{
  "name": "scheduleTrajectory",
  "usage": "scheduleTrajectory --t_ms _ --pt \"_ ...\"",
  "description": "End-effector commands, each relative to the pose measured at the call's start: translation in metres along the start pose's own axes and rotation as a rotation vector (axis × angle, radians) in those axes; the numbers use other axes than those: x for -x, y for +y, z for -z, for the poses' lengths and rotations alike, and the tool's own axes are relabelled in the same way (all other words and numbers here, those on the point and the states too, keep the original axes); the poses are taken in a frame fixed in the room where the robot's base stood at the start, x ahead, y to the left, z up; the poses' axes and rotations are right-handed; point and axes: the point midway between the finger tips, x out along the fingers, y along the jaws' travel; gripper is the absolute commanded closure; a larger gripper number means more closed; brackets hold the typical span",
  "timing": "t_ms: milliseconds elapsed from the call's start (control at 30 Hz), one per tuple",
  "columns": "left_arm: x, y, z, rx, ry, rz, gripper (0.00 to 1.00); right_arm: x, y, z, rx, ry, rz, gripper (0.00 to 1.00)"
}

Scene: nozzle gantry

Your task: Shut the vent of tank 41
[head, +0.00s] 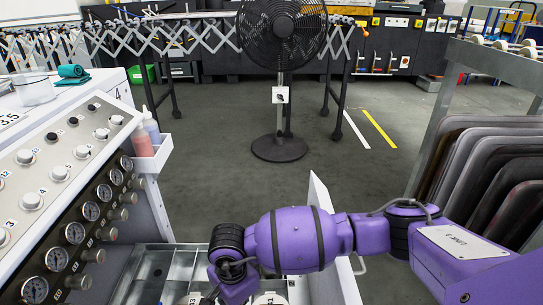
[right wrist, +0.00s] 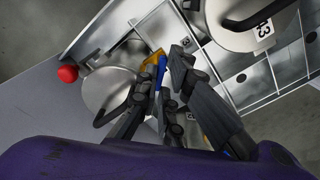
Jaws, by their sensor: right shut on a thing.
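In the right wrist view, my right gripper (right wrist: 161,78) is shut on a small blue and yellow vent lever (right wrist: 161,67). The fingers cover most of it, so I cannot tell its exact angle. It is at the edge of a round metal tank lid (right wrist: 108,88) with a black handle. No number shows on this lid, so I cannot confirm that it is tank 41. Another lid (right wrist: 222,22), tagged 43, is at the upper right. In the head view, my purple right arm reaches to the bottom edge and its fingers are out of frame. My left gripper is not in view.
The tanks stand in a metal tray with dividers (right wrist: 205,57). A red knob (right wrist: 68,74) is left of the lid. In the head view, a gauge panel (head: 85,205) stands left, a black fan (head: 280,145) behind, and dark panels in a rack (head: 490,165) right.

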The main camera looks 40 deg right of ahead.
Motion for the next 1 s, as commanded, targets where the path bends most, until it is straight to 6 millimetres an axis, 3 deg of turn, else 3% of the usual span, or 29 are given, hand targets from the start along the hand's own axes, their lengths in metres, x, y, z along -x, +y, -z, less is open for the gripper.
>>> scheduleTrajectory --t_ms 600,1000 --pt "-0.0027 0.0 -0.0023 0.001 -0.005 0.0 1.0 0.001 -0.0015 -0.0009 0.577 0.001 0.002 1.0" --pt "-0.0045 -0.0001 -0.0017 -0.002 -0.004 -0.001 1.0 0.0008 -0.0009 -0.0011 0.82 0.0 0.0 1.0"
